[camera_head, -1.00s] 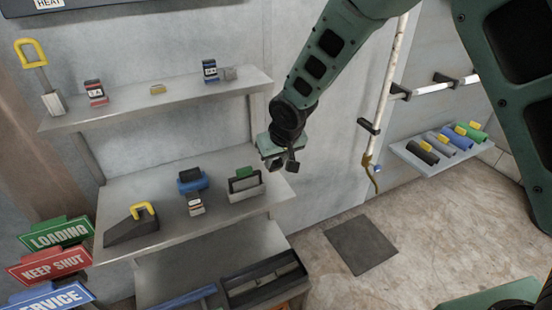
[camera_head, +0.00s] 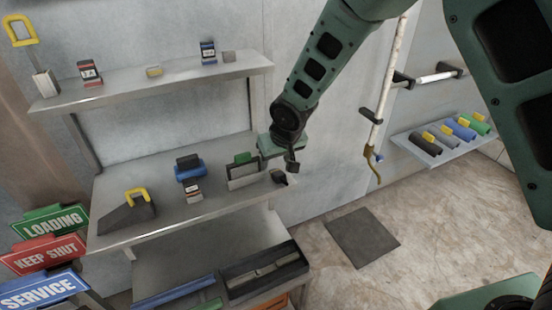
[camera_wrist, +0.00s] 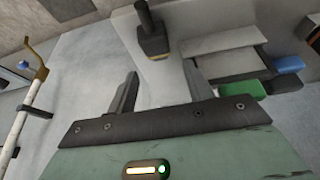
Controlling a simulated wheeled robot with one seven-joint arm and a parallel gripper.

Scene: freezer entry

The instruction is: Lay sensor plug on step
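A small black plug-like piece (camera_head: 279,178), likely the sensor plug, is at the right end of the middle shelf (camera_head: 150,232). In the wrist view the black piece (camera_wrist: 152,38) shows a thick base and a narrower stem, just beyond the fingers and apart from them. My gripper (camera_head: 290,165) hangs pointing down above the shelf's right end. In the wrist view my gripper (camera_wrist: 160,92) has its two fingers spread with nothing between them. I cannot tell for certain which thing is the step; a flat dark grey panel (camera_head: 362,240) lies on the floor to the right.
A grey box with a green part (camera_head: 244,172), a blue block (camera_head: 189,170) and a dark wedge with a yellow handle (camera_head: 128,212) occupy the middle shelf. A black tray (camera_head: 265,272) is below. A white vertical pipe (camera_head: 383,95) stands right. Floor around the panel is clear.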

